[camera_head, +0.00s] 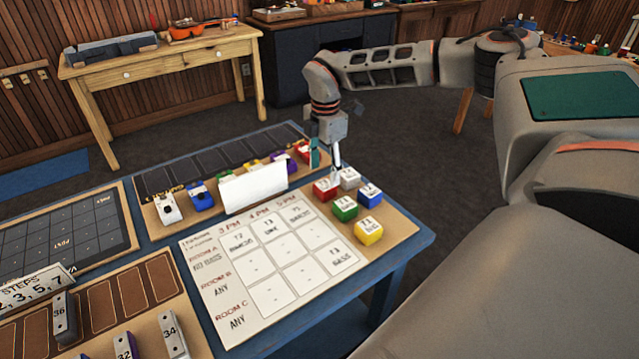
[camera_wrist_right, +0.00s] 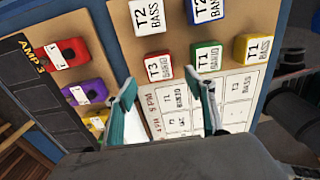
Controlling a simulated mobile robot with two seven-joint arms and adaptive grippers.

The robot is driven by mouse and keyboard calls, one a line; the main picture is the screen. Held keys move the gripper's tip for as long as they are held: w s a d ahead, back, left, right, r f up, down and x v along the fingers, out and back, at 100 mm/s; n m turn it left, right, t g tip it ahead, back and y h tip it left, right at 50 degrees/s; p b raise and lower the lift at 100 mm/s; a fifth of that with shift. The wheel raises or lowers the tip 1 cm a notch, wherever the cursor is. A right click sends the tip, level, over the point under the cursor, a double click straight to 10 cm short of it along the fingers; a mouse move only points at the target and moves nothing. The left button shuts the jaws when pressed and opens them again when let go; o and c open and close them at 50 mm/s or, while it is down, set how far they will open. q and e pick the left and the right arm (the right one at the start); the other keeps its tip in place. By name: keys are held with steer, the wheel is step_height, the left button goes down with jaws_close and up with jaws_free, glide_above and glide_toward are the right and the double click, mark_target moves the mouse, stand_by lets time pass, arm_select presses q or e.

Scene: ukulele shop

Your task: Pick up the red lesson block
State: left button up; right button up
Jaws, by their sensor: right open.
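The red lesson block (camera_head: 323,189) has a white label and sits on the cardboard tray (camera_head: 398,229) at the table's right end. In the right wrist view the red block (camera_wrist_right: 157,66) reads T3, and its lower word is hard to read. My right gripper (camera_head: 326,168) points down close above the red block. In its wrist view the open, empty fingers (camera_wrist_right: 164,92) are spread, with the red block ahead of the gap. Whether a finger touches the block I cannot tell. My left gripper is not in view.
White (camera_head: 349,177), blue (camera_head: 371,194), green (camera_head: 345,208) and yellow (camera_head: 369,232) blocks crowd beside the red one. A lesson chart (camera_head: 270,270) lies left of them. A row of coloured pedals, one red (camera_wrist_right: 68,53), and a white card (camera_head: 253,188) stand behind it.

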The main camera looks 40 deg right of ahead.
mark_target(325, 185)
step_height(325, 185, down, 7)
steer(key=shift+d+r+b, duration=0.15)
steer(key=shift+r+b, duration=0.05)
steer(key=shift+b, duration=0.1)
steer(key=c, duration=1.2)
